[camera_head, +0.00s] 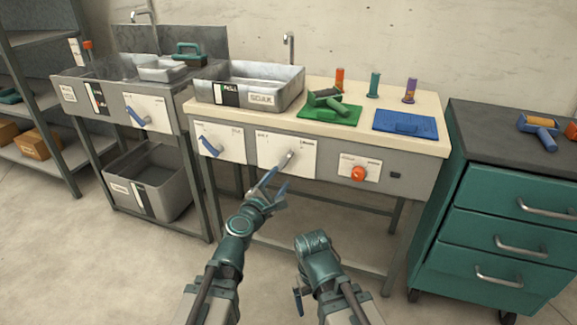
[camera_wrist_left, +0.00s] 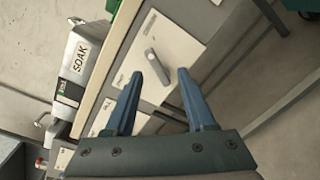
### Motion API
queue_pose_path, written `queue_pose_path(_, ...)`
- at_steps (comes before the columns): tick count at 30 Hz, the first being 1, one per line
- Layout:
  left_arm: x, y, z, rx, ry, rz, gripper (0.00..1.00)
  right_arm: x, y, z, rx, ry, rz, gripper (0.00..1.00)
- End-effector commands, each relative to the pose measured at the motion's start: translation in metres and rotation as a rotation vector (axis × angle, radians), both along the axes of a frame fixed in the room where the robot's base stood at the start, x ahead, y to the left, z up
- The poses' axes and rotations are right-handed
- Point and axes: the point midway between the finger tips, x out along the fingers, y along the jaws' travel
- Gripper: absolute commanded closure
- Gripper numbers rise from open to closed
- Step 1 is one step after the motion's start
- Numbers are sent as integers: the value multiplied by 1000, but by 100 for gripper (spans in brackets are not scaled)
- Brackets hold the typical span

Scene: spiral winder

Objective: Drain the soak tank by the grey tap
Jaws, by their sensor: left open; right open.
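The soak tank (camera_head: 285,98) is a metal basin labelled SOAK on the left of the bench top; part of it shows in the left wrist view (camera_wrist_left: 78,55). The grey tap (camera_head: 288,157) is a short lever on the middle white plate of the bench front. In the left wrist view the grey tap (camera_wrist_left: 157,66) lies just beyond my fingertips, between their lines. My left gripper (camera_head: 272,186) is open and empty, its blue fingers (camera_wrist_left: 156,84) pointing at the plate, apart from the lever. My right gripper (camera_head: 299,297) is low in front of the bench, open, mostly hidden by its wrist.
A blue lever (camera_head: 209,146) is left of the grey tap, and an orange knob (camera_head: 358,173) is right. Green (camera_head: 330,114) and blue (camera_head: 405,121) mats lie on the bench. A sink unit stands left, a teal drawer cabinet (camera_head: 500,220) right. The floor ahead is clear.

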Motion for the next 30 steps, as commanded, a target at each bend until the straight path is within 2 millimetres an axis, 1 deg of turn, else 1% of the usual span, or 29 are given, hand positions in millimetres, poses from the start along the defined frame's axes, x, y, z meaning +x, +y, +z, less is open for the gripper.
queue_pose_path(1,2,4,-4,-104,20,13,45,0,0,-8,0,0,1,0)
queue_pose_path(3,3,9,-3,-225,42,27,45,0,0,-11,0,-1,1,0)
queue_pose_path(6,4,13,-2,-333,62,38,45,0,0,-14,0,-1,2,0)
queue_pose_path(8,5,14,-1,-368,69,40,45,0,0,-14,0,-1,2,0)
queue_pose_path(15,6,14,0,-385,71,42,45,0,0,-13,0,-1,2,0)
queue_pose_path(20,14,11,0,-383,71,41,45,0,0,-13,0,-1,2,0)
queue_pose_path(26,36,5,0,-382,71,42,45,0,0,-13,0,-1,2,0)
queue_pose_path(30,57,-2,0,-382,70,45,45,0,0,-13,0,-1,2,0)
